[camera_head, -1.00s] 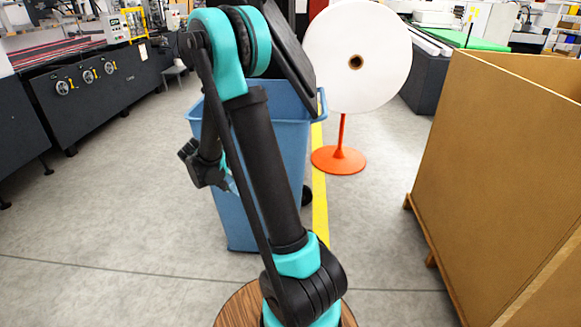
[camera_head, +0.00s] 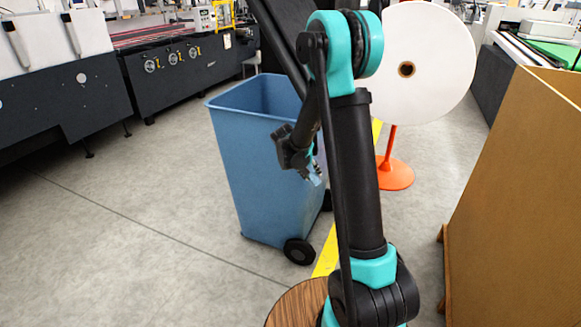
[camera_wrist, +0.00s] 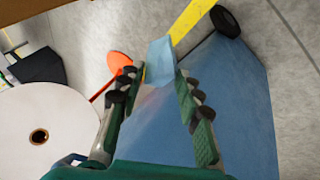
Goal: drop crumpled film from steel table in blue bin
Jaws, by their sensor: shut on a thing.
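The blue bin (camera_head: 262,165) stands upright on the floor in the middle of the head view, its open top facing up and its wheels at the lower right. Its blue side (camera_wrist: 235,110) fills much of the wrist view. My gripper (camera_head: 312,175) is in front of the bin's side, below its rim. In the wrist view my gripper (camera_wrist: 158,80) is shut on the crumpled film (camera_wrist: 160,62), a pale blue, translucent piece between the fingertips. The film also shows small at the fingertips in the head view (camera_head: 315,180). The steel table is not in view.
A large white roll (camera_head: 430,62) on an orange stand (camera_head: 396,172) is behind my arm, right of the bin. A tall cardboard box (camera_head: 520,190) stands at the right. Dark machines (camera_head: 170,75) line the back left. Floor left of the bin is clear.

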